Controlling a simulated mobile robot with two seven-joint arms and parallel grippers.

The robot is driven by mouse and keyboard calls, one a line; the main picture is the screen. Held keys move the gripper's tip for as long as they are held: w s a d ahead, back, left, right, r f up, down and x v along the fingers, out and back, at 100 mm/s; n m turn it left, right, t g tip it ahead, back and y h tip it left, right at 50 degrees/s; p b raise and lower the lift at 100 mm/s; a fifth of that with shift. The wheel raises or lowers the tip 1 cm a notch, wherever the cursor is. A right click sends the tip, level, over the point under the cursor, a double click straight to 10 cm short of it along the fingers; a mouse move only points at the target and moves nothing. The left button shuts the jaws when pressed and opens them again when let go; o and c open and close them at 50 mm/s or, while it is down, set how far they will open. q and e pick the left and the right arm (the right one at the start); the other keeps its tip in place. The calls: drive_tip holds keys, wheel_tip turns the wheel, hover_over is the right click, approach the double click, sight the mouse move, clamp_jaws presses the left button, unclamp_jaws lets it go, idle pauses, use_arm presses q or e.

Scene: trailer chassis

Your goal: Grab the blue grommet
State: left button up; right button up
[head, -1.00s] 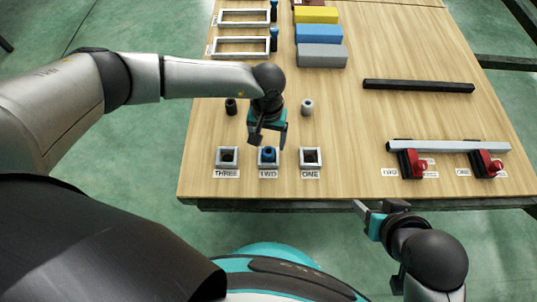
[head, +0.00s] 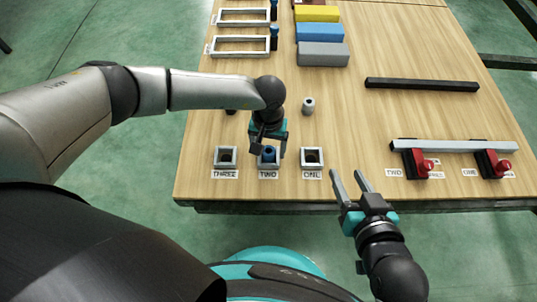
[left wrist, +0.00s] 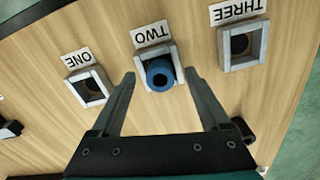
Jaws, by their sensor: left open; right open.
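The blue grommet (head: 269,152) sits in the square grey holder labelled TWO, between the holders labelled THREE and ONE. I cannot tell whether a finger touches the holder.
Empty-looking holders THREE (head: 225,157) and ONE (head: 312,158) flank the middle one. A grey grommet (head: 308,106) and a mostly hidden black one (head: 231,111) stand behind. A black bar (head: 420,85) lies farther back.

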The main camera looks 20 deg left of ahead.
use_arm(q)
drive_tip(key=shift+f, duration=0.15)
drive_tip(key=shift+c, duration=0.2)
clamp_jaws()
idle(0.5)
